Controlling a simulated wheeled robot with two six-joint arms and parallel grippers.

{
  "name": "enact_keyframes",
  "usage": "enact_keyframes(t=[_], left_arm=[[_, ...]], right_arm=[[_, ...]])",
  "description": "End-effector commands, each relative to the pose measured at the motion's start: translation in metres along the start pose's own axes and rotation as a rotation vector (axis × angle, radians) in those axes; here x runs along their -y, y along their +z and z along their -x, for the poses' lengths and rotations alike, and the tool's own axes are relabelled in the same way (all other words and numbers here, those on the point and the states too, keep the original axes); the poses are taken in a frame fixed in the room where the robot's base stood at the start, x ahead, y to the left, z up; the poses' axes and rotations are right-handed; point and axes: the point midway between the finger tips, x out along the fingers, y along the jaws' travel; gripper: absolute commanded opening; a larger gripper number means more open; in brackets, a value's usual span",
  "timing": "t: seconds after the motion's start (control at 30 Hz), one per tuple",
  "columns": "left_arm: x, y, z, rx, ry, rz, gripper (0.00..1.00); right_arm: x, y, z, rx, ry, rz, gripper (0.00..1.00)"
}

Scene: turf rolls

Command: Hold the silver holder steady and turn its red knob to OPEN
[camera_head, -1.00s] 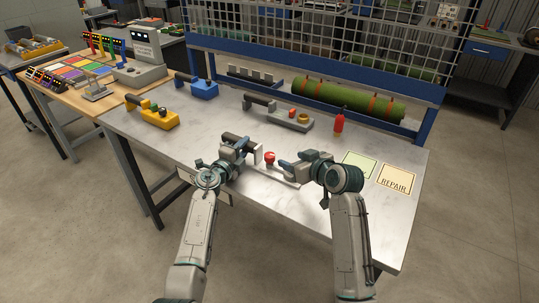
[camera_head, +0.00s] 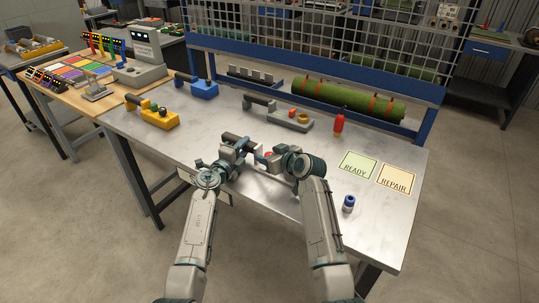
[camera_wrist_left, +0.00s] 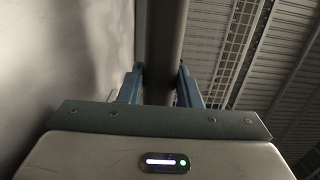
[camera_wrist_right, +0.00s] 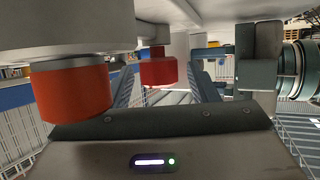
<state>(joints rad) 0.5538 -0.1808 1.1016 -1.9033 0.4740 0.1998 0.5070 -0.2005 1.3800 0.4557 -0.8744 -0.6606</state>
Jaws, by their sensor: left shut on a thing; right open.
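The silver holder (camera_head: 253,147) is held above the near side of the bench, with its dark handle (camera_head: 231,138) in my left gripper (camera_head: 238,150). The left wrist view shows the dark bar (camera_wrist_left: 165,45) between both blue fingers. My right gripper (camera_head: 266,159) is open close to the holder's right end. In the right wrist view a red knob (camera_wrist_right: 158,69) hangs between the open fingers; contact cannot be told. A larger orange-red cylinder (camera_wrist_right: 72,92) hangs at left, outside the fingers. In the head view the red knob (camera_head: 269,154) is mostly hidden. No OPEN mark is readable.
A grey tool (camera_head: 290,118) with a red button lies behind. A red bottle (camera_head: 339,124) and a blue-capped bottle (camera_head: 348,204) stand at right, near the READY card (camera_head: 357,165) and REPAIR card (camera_head: 397,179). Yellow (camera_head: 158,117) and blue (camera_head: 203,88) tools lie at left.

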Motion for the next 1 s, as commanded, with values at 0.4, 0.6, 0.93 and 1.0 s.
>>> enact_keyframes(t=[0.4, 0.6, 0.93, 1.0], left_arm=[[-0.0011, -0.0001, 0.0002, 0.000, 0.001, 0.001, 0.00], [-0.0011, -0.0001, 0.0002, 0.000, 0.001, 0.001, 0.00], [-0.0010, 0.0000, 0.0001, 0.001, 0.001, 0.001, 0.00], [-0.0010, 0.0001, 0.0002, 0.000, 0.001, 0.000, 0.00]], right_arm=[[-0.0001, 0.0002, -0.0018, 0.000, 0.000, 0.000, 0.32], [-0.0002, 0.0004, -0.0017, 0.000, -0.001, 0.000, 0.09], [-0.0007, 0.0009, -0.0018, 0.002, -0.123, 0.051, 0.09], [-0.0003, 0.0012, -0.0018, 0.002, -0.134, 0.055, 0.09]])
